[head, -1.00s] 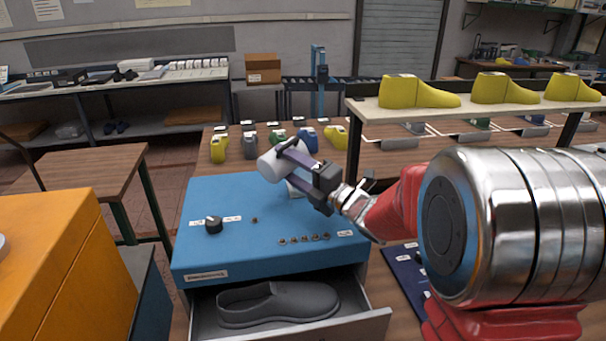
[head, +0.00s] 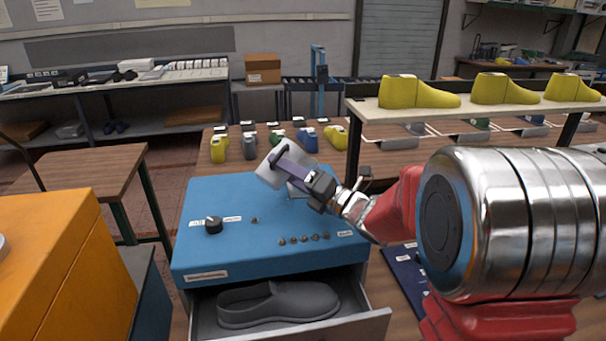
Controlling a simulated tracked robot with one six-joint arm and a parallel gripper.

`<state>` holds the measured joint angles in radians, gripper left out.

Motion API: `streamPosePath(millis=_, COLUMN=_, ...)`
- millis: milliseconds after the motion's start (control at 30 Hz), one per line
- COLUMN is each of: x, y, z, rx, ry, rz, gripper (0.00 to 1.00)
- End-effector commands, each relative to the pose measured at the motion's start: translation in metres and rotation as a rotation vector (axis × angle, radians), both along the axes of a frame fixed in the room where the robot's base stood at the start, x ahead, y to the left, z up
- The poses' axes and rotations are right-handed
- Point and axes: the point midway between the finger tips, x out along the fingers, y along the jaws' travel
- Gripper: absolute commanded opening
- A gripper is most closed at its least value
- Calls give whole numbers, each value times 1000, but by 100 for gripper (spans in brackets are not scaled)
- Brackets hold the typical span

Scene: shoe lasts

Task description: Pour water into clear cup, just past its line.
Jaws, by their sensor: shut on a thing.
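A pale grey-white cylindrical container (head: 267,176) is held tilted above the blue box's top, towards its back edge. My gripper (head: 279,156) is shut on it, its dark fingers crossing the container's side. What is inside the container cannot be made out. A small whitish thing (head: 297,191) shows just below the fingers on the blue top; it may be the clear cup. The gripper and container hide most of it, so its line and water level cannot be seen. No stream of water can be made out.
The blue box (head: 215,255) has a black knob (head: 213,225), small buttons and an open drawer (head: 360,325) with a grey shoe (head: 280,304). Several coloured lasts stand behind it. A shelf (head: 460,112) with yellow lasts is at right.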

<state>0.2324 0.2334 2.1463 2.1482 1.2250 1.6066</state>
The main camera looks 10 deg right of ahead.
Motion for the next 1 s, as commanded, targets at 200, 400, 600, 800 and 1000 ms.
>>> streamPosePath(millis=200, x=1, y=-1, z=5, rx=-77, ry=-56, rz=-1, gripper=24)
streamPosePath(millis=400, x=1, y=-1, z=7, rx=-94, ry=-67, rz=0, gripper=24)
streamPosePath(millis=600, x=1, y=-1, z=7, rx=-94, ry=-67, rz=0, gripper=24)
streamPosePath(millis=800, x=1, y=-1, z=8, rx=-94, ry=-67, rz=1, gripper=24)
streamPosePath(millis=1000, x=1, y=-1, z=8, rx=-94, ry=-67, rz=1, gripper=24)
